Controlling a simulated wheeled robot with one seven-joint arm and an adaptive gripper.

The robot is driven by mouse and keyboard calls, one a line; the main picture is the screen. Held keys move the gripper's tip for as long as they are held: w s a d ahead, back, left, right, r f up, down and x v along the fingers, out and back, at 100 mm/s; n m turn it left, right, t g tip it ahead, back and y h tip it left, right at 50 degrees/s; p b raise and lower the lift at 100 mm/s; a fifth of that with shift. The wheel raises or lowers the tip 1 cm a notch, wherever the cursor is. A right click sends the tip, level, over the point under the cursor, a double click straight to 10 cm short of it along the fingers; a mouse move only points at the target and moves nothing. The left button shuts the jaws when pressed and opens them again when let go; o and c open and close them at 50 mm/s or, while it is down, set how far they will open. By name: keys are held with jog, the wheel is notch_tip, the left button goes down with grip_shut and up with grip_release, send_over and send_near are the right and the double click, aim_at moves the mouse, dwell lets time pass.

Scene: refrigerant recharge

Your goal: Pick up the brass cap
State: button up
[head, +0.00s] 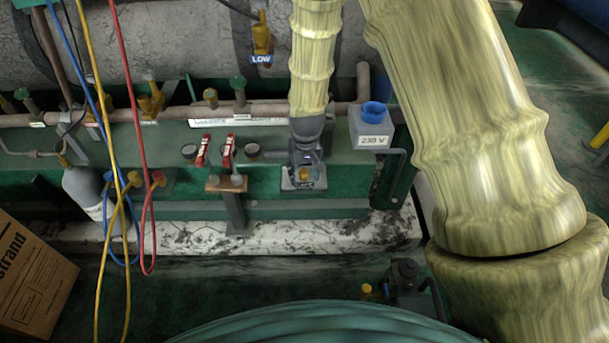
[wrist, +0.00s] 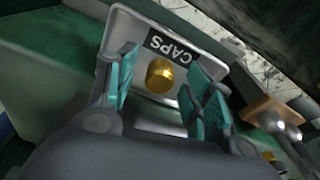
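The brass cap (wrist: 159,75) is a small gold cylinder on a pale tray (wrist: 122,24) marked "CAPS". My gripper (wrist: 164,82) is open, with one teal-padded finger on each side of the cap in the wrist picture. Gaps show between the cap and both fingers, and nothing is held. I cannot tell whether the fingertips are down at the cap's height. In the head view my gripper (head: 306,160) points down over the tray (head: 288,184) on the green bench, and the cap (head: 304,175) shows just below it.
A grey box marked "235 V" (head: 371,140) is to the right. Blue, yellow and red hoses (head: 141,160) hang at the left beside a grey cylinder (head: 83,187). A pipe (head: 180,113) runs behind.

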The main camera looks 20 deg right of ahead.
jog(key=c, duration=1.1)
